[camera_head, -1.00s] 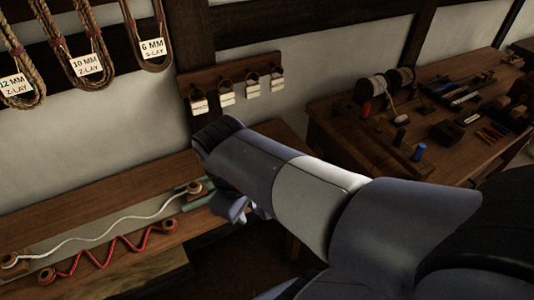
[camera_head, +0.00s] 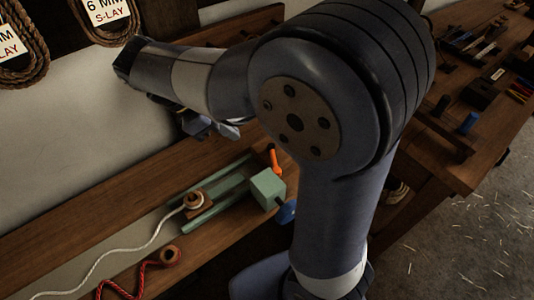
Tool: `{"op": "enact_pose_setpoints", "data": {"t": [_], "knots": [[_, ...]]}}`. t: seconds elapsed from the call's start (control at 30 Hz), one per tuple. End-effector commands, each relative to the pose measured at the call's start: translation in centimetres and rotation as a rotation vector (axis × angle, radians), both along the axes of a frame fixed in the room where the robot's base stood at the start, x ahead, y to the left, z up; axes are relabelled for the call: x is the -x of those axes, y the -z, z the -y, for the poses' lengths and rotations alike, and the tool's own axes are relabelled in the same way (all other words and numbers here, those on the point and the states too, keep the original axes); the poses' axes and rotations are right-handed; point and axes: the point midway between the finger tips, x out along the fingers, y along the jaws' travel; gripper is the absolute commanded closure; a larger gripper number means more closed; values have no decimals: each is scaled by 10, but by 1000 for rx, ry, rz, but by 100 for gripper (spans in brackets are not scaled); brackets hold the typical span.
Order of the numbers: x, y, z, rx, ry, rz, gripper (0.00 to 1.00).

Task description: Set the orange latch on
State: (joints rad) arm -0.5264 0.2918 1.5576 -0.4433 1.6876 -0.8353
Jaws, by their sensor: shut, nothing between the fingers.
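The orange latch (camera_head: 274,160) is a small upright lever at the right end of the green rail fixture, just behind a green block (camera_head: 267,188). It leans slightly. My gripper (camera_head: 222,131) is above and to the left of the latch, apart from it, over the back of the bench. Its fingers are small and partly shaded under my wrist, and they look closed with nothing held. My arm fills the right of the view and hides what lies just right of the latch.
A blue knob (camera_head: 286,211) sits at the front of the green block. A wooden spool (camera_head: 194,203) with white rope (camera_head: 124,249) and one with red cord (camera_head: 126,290) lie to the left. A tool bench (camera_head: 455,150) stands at the right. Rope coils (camera_head: 22,50) hang on the wall.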

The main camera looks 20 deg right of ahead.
Motion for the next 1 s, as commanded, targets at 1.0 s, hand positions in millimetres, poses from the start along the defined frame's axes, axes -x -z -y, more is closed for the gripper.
{"op": "enact_pose_setpoints", "data": {"t": [1.0], "knots": [[14,114,75,-1,4,0,100]]}}
